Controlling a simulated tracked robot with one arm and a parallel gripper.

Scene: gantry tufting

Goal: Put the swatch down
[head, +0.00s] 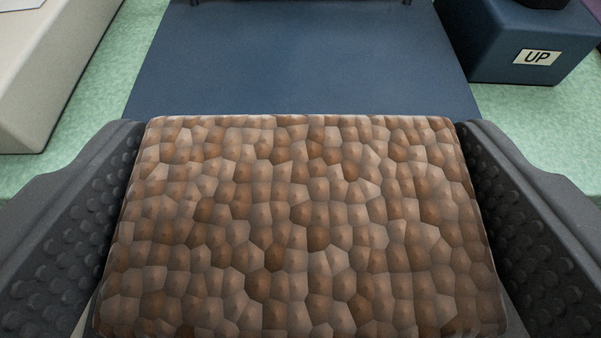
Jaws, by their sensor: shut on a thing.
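The swatch (300,225) is a thick brown block with a tufted, pebbled top. It fills the lower middle of the head view. My gripper (303,215) is shut on it, with one dark studded jaw against its left side and one against its right. The swatch's underside and near edge are out of view, so I cannot tell whether it touches anything below.
A flat dark blue surface (300,60) lies beyond the swatch and looks bare. A beige block (50,80) is at the upper left. Green floor (118,62) shows between them.

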